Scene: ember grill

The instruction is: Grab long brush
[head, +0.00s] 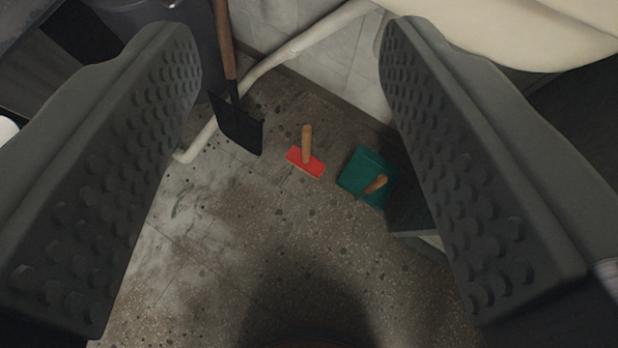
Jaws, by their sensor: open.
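My gripper (290,62) is open and empty, with one dark studded finger on each side of the view. A brush with a red head and a wooden handle (306,150) is on the floor between the fingers, near the wall. Its handle points up in the picture and its far end is in view. The brush is well beyond the fingertips, and neither finger touches it. I cannot tell how long its handle is from this angle.
A green dustpan (362,168) with a wooden handle lies right of the brush. A black shovel (238,126) with a wooden shaft stands to the left. A pale pipe (290,50) runs along the tiled wall. The speckled floor (270,230) in front is clear.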

